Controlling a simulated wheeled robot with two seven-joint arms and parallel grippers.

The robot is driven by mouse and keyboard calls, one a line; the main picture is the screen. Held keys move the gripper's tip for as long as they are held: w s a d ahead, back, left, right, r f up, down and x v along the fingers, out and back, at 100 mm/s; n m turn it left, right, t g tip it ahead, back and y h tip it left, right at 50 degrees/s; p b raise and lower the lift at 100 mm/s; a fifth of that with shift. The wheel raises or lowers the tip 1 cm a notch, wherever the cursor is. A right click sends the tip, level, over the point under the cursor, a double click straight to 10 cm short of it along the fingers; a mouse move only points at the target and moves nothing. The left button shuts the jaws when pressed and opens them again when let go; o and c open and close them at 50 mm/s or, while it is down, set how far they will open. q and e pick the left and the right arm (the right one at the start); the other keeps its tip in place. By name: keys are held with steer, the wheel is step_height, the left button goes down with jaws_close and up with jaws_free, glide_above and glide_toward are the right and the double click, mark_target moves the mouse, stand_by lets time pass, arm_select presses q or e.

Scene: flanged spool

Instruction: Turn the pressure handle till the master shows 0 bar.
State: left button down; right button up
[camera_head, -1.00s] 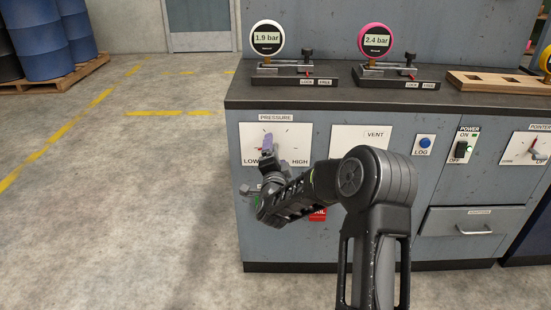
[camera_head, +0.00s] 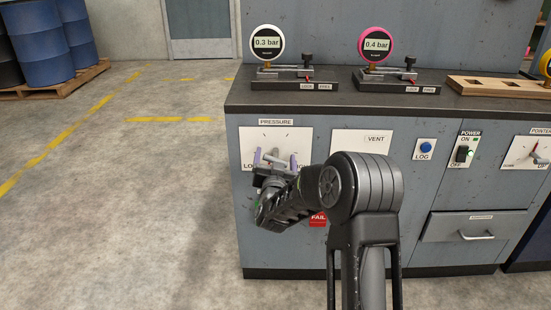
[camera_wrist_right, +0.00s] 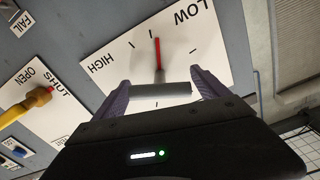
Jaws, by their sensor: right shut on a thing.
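The white gauge (camera_head: 267,42) at the back left of the bench reads 0.3 bar. The pink gauge (camera_head: 376,43) to its right reads 0.4 bar. The small print under both readings is too small to read. The pressure handle, a grey bar with a red pointer (camera_wrist_right: 157,56), sits on the white LOW–HIGH dial plate (camera_head: 298,136). In the right wrist view the pointer lies between the words LOW and HIGH. My right gripper (camera_head: 275,160) is shut on the handle's grey bar (camera_wrist_right: 162,89), one purple finger at each end. My left gripper is out of view.
Right of the dial are a VENT panel (camera_head: 362,140), a blue LOG button (camera_head: 426,147) and a POWER switch (camera_head: 463,153). A yellow OPEN/SHUT valve handle (camera_wrist_right: 27,103) is close beside my gripper. Open floor lies left.

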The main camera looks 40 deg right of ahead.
steer(key=shift+f+n, duration=0.1)
steer(key=shift+n, duration=0.8)
steer(key=o, duration=1.2)
steer(key=shift+o, duration=0.2)
steer(key=p+v, duration=0.1)
steer(key=v, duration=0.7)
steer(key=shift+w, duration=0.1)
